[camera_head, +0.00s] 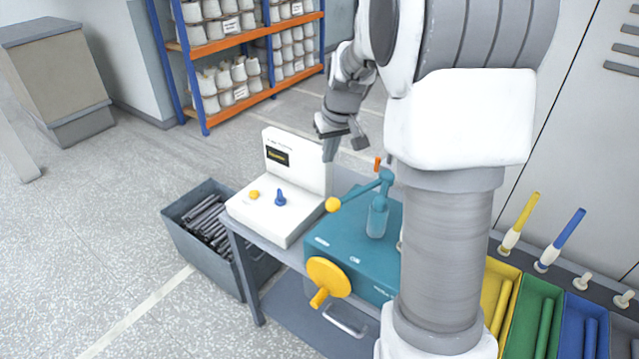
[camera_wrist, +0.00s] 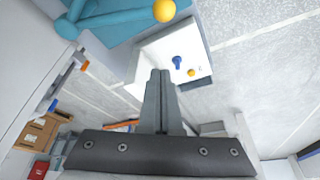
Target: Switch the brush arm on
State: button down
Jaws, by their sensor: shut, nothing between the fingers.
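A white control box (camera_head: 275,216) stands on the table, with a blue toggle switch (camera_head: 280,197), a yellow knob (camera_head: 254,194) and a small dark display on its upright back panel. Beside it is a teal machine (camera_head: 350,240) with a jointed teal arm (camera_head: 362,190) ending in a yellow ball (camera_head: 333,204). I cannot tell which of these is the brush arm. My gripper (camera_head: 330,152) is shut and empty, in the air beyond the box's back panel and apart from it. In the wrist view the shut fingers (camera_wrist: 160,75) point toward the box, with the blue switch (camera_wrist: 177,62) just beyond the tips.
A yellow handwheel (camera_head: 328,277) sticks out from the machine's front. A grey bin (camera_head: 180,222) of dark rods stands on the floor left of the table. Yellow, green and blue trays (camera_head: 541,312) lie at right. Shelves of white bobbins (camera_head: 190,52) stand behind.

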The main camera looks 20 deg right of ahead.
notch_tip(320, 180, down, 10)
jog(key=p, duration=0.1)
jog(key=shift+s+p, duration=0.3)
jog(key=shift+p, duration=0.1)
dwell(0.5)
jog(key=shift+s+f, duration=0.1)
dwell(0.4)
